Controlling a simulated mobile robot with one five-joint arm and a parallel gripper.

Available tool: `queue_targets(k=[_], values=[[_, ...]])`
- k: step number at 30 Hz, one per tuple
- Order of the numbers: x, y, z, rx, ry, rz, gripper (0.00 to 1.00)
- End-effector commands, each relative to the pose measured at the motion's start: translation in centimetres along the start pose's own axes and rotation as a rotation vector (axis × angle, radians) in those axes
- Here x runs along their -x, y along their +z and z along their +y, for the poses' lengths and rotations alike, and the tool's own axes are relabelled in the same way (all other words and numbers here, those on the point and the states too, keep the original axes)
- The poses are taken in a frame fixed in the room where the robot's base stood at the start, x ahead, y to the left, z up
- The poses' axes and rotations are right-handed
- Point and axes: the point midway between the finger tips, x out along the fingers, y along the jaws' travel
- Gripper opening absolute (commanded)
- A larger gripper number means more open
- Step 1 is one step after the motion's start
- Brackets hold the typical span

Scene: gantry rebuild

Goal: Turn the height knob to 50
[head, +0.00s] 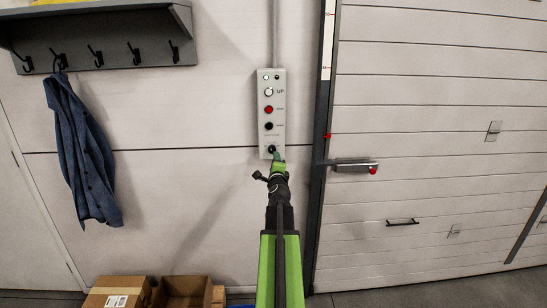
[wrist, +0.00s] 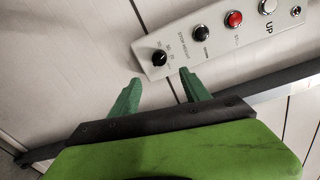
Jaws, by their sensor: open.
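The height knob (head: 271,149) is a small black dial at the bottom of a grey control panel (head: 270,132) on the wall. In the wrist view the knob (wrist: 159,57) has a light pointer mark and tiny printed scale marks around it, too small to read. My gripper (wrist: 158,84) is open, its two green fingers apart and empty. The knob lies just beyond the fingertips, roughly between them in the picture. In the head view my gripper (head: 278,160) is at the panel's lower end and partly hides the area by the knob. I cannot tell any contact.
Above the knob are a black button (head: 269,126), a red button (head: 269,110) and a white UP button (head: 269,92). A marked dark post (head: 322,110) and a shutter door (head: 440,120) stand right. A blue coat (head: 82,150) hangs left; open boxes (head: 183,291) lie below.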

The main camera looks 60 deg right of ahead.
Motion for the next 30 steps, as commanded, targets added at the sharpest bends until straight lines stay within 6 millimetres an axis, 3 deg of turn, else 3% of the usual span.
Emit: queue_targets(k=[1,3,7,25,28,30], values=[[1.7,0.0,0.0,0.000,0.000,0.001,0.55],[3.1,0.0,-0.1,0.000,0.000,0.001,0.55],[4.7,-0.1,0.0,0.000,-0.001,0.001,0.55],[5.2,0.1,0.0,0.000,0.000,-0.001,0.55],[5.1,2.1,0.4,0.002,0.005,-0.026,0.55],[5.0,5.6,1.1,0.004,0.014,-0.071,0.55]])
